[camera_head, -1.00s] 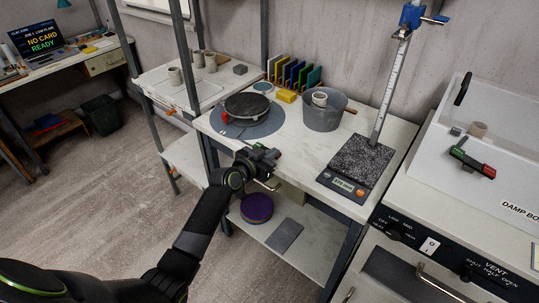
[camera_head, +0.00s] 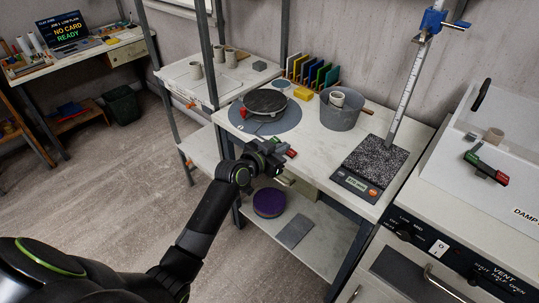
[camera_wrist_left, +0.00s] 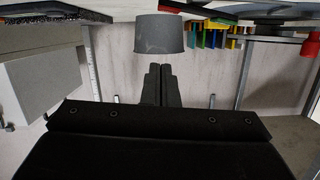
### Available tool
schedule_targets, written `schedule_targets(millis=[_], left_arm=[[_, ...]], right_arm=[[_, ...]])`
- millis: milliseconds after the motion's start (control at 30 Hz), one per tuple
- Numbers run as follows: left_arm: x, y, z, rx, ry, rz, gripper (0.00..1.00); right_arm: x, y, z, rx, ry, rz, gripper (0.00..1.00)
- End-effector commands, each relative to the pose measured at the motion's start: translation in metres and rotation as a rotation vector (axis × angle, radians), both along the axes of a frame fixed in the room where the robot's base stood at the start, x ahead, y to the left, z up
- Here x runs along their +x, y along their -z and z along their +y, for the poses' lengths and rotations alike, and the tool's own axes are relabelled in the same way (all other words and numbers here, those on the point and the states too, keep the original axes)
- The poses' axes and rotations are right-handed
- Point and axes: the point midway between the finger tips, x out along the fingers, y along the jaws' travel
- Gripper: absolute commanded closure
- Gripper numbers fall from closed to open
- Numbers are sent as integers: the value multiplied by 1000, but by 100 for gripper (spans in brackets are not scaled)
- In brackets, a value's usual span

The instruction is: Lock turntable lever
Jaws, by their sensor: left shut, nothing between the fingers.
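The turntable, a dark round wheel (camera_head: 265,102) on a grey-blue disc, stands at the left of the white table. A small red knob (camera_head: 242,113) sits at its near left side; a red knob also shows at the right of the upside-down left wrist view (camera_wrist_left: 311,45). My left gripper (camera_head: 276,155) is at the table's front edge, nearer than the turntable and apart from the red knob. Its fingers (camera_wrist_left: 161,85) are shut and empty. A small green-and-red piece (camera_head: 290,152) shows right beside the gripper; I cannot tell whether they touch. My right gripper is out of view.
A grey bucket (camera_head: 340,115) holding a pale cup stands right of the turntable. Coloured cards (camera_head: 312,75) stand behind, and a scale (camera_head: 358,187) with a height gauge is at the right. A white damp box (camera_head: 515,190) stands farther right. A shelf (camera_head: 325,235) lies under the table.

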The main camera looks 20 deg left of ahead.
Motion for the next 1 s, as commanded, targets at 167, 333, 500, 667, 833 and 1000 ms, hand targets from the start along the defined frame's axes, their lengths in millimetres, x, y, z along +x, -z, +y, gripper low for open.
schedule_targets(millis=[167, 333, 500, 667, 833, 1000], left_arm=[[-26, -5, 8, 3, 0, 0, 100], [-44, -10, 13, 2, 0, 0, 100], [-52, -12, 16, 1, 0, 1, 100], [-53, -14, 16, 1, 0, 1, 100], [-53, -13, 16, 0, 0, 1, 100], [-53, -13, 16, 0, 0, 1, 100]], right_arm=[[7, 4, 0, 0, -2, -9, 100], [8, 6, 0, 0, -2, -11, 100], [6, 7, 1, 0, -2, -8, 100], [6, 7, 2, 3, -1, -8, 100], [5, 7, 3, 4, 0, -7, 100], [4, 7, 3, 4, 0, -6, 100]])
